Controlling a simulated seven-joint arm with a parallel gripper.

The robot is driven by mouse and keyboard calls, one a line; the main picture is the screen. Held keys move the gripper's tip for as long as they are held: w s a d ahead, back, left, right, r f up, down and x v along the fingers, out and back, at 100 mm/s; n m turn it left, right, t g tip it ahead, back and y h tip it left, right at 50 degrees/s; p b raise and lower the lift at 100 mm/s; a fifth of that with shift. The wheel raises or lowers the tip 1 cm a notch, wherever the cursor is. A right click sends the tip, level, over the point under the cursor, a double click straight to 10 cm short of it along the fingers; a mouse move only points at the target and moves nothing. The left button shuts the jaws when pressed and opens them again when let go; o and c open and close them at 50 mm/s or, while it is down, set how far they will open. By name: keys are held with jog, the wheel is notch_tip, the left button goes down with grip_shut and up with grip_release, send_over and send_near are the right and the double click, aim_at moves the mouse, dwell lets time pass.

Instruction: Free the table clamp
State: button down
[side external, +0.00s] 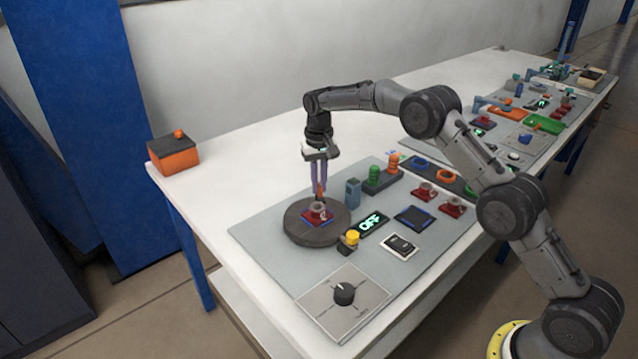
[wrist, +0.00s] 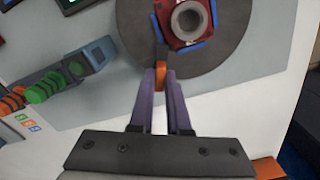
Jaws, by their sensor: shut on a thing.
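A dark round table (side external: 298,230) lies on the grey board and fills the top of the wrist view (wrist: 240,45). On it sits a red part with a grey ring (side external: 317,208), between blue edge pieces; it also shows in the wrist view (wrist: 165,18). A dark clamp lever with an orange tip (wrist: 160,84) stands beside the red part. My gripper (wrist: 160,75), with purple fingers pointing down, is shut on the orange tip. In the side view my gripper (side external: 320,190) is right above the round table, and its fingers partly hide the lever.
Close by are a yellow button (side external: 351,237), a lit OFF display (side external: 370,223), a blue-grey block (side external: 353,191) and green and orange stacked pegs (side external: 374,174). A black knob (side external: 344,292) is at the front. The white table is bare at the left, except for an orange box (side external: 174,160).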

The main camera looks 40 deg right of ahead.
aim_at(319, 186)
jog(key=n, duration=0.7)
jog(key=shift+r, duration=0.1)
jog(key=n, duration=0.6)
jog(key=shift+n, duration=0.3)
dwell(0.3)
jog(key=c, duration=0.9)
grip_release()
notch_tip(319, 186, up, 14)
jog(key=shift+f, duration=0.1)
